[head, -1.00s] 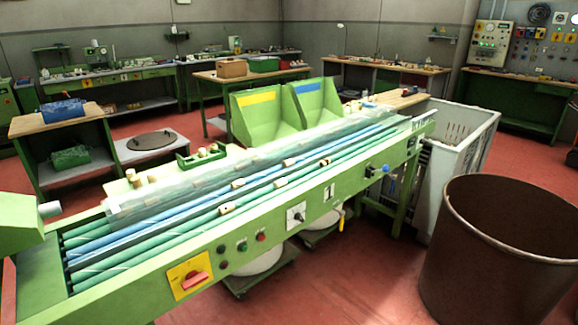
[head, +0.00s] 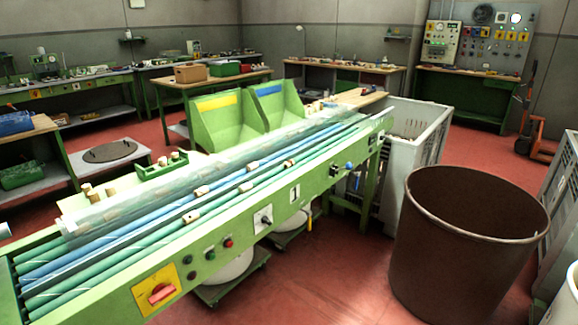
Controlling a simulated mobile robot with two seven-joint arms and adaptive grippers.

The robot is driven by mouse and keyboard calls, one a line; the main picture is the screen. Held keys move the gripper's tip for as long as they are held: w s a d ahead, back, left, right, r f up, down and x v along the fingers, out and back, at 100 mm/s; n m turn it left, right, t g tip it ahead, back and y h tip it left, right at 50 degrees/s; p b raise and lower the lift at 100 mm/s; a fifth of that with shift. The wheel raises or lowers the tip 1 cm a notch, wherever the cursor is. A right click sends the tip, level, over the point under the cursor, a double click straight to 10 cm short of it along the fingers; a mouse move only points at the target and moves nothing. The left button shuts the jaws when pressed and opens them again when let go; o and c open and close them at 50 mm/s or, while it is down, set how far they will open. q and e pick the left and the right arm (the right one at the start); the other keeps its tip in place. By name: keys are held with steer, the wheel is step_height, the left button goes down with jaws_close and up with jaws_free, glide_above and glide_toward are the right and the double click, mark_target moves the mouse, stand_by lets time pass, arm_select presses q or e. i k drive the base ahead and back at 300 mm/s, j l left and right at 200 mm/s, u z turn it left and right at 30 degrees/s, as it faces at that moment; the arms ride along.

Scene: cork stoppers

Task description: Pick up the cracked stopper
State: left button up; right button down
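Several cork stoppers lie on the blue and green rollers of a long green sorting machine (head: 105,306) in the head view. One stopper (head: 192,216) is nearest, with others at a stopper (head: 202,191), a stopper (head: 246,187) and a stopper (head: 289,163) farther along. More stand on the ledge behind the clear cover, such as a stopper (head: 87,189). They are too small to tell which is cracked. Neither of my grippers shows in this view.
A large brown bin (head: 470,245) stands on the red floor at the right. A grey crate (head: 410,160) is at the machine's far end. Two green hoppers (head: 228,122) stand behind the machine. Red floor (head: 325,285) is clear between machine and brown bin.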

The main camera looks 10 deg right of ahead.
mark_target(204, 190)
steer(key=i+l+u, duration=0.15)
steer(key=l, duration=0.2)
steer(key=i+l+u, duration=0.1)
steer(key=i+l, duration=0.15)
steer(key=i+l+u, duration=0.15)
steer(key=l, duration=0.35)
steer(key=i+l+u, duration=0.1)
steer(key=l, duration=0.3)
steer(key=i+l+u, duration=0.15)
steer(key=l, duration=0.25)
steer(key=i, duration=0.1)
